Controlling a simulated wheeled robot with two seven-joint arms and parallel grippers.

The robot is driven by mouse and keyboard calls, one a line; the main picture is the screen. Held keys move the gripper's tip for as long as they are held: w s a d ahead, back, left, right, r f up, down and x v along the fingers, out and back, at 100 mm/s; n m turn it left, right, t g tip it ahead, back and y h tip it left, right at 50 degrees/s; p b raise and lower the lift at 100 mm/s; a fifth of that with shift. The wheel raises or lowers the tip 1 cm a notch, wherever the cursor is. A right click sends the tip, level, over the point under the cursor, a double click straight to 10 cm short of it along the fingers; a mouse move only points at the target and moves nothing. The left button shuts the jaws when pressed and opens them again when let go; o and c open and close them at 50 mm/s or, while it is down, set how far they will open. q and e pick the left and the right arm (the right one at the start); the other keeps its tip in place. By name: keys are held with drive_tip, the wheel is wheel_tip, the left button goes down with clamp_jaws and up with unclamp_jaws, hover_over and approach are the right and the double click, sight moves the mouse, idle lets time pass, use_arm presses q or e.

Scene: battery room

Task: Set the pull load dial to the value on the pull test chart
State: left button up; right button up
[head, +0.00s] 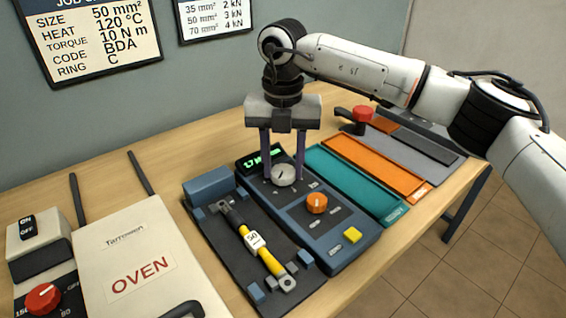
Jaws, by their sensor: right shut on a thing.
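The pull load dial is a round pale grey knob (284,174) with a dark pointer, on the blue pull tester (335,225). My right gripper (283,179) points straight down, its two fingers either side of this knob and shut on it. The tester's green display (262,158) is partly covered by a finger; it seems to read about 1.7, the rest unclear. The pull test chart (215,14) on the wall lists 35 mm² 2 kN, 50 mm² 3 kN, 70 mm² 4 kN. The job card (100,40) says size 50 mm². My left gripper is out of view.
The tester also has an orange knob (316,204) and a yellow button (352,235). A yellow cable with lugs (262,250) lies in the dark bed left of it. An oven (145,265) stands further left. Teal (350,180) and orange (375,165) trays lie right.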

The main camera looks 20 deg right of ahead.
sight(283, 172)
drive_tip(key=shift+m, duration=0.3)
idle(0.4)
drive_tip(key=o, duration=1)
drive_tip(key=shift+o, duration=0.2)
wheel_tip(283, 172, up, 10)
drive_tip(key=shift+r, duration=0.15)
drive_tip(key=shift+s, duration=0.1)
